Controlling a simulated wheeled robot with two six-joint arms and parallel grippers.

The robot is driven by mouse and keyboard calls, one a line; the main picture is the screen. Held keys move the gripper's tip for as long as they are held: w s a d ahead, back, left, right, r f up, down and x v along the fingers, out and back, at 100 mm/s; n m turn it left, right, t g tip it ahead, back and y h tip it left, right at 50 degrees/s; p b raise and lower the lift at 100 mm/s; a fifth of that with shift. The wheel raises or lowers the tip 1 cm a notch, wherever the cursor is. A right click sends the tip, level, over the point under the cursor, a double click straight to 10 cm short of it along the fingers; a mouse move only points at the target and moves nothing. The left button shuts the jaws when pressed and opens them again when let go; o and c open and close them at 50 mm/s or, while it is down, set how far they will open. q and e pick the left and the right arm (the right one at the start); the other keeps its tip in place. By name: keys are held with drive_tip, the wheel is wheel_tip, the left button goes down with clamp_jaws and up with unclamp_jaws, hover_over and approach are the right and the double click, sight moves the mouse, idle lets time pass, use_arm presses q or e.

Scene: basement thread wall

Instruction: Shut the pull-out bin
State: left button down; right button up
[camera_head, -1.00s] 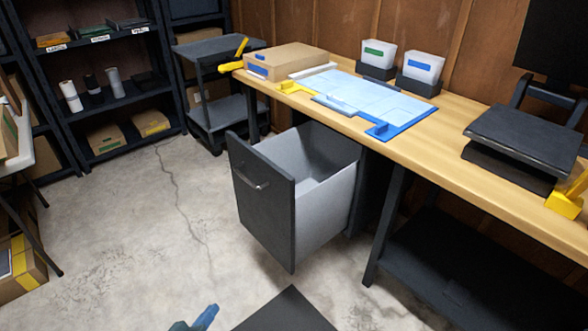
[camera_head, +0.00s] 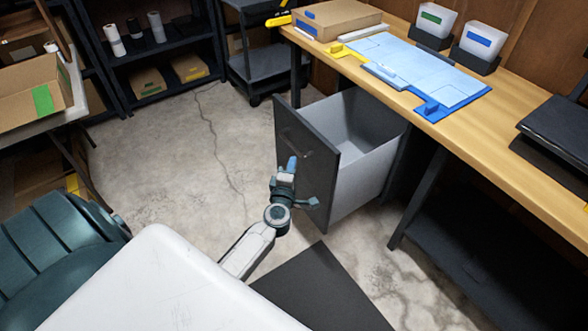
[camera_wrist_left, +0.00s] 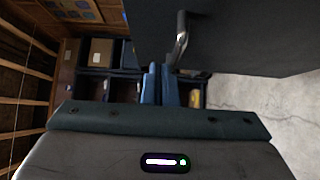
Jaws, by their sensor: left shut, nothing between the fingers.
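The pull-out bin (camera_head: 367,165) stands pulled out from under the wooden workbench, with a dark front panel (camera_head: 312,166) and a light grey, empty-looking inside. My left gripper (camera_head: 292,163) is in front of the dark panel, its blue fingers shut and empty. In the left wrist view the fingers (camera_wrist_left: 160,84) are together, close to the metal bar handle (camera_wrist_left: 181,40) and the dark panel (camera_wrist_left: 235,38). I cannot tell whether they touch the panel. My left arm partly covers the panel in the head view. My right gripper is not in view.
The workbench (camera_head: 490,125) carries a blue mat, a cardboard box (camera_head: 337,18) and two small bins. A table leg (camera_head: 418,198) stands right of the bin. A dark cart (camera_head: 262,68) and shelves are at the back. The concrete floor left of the bin is clear.

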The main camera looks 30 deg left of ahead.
sight(308, 140)
use_arm(q)
drive_tip(key=w, duration=0.7)
drive_tip(key=shift+w+a+b, duration=0.1)
drive_tip(key=shift+a+b, duration=0.25)
drive_tip(key=shift+a, duration=0.05)
drive_tip(key=shift+w+d, duration=0.2)
drive_tip(key=shift+w, duration=0.2)
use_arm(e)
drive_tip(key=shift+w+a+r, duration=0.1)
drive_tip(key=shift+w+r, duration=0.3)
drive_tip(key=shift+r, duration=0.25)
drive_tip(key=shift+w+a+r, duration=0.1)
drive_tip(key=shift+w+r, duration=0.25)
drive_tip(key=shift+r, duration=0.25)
use_arm(q)
drive_tip(key=shift+w, duration=0.1)
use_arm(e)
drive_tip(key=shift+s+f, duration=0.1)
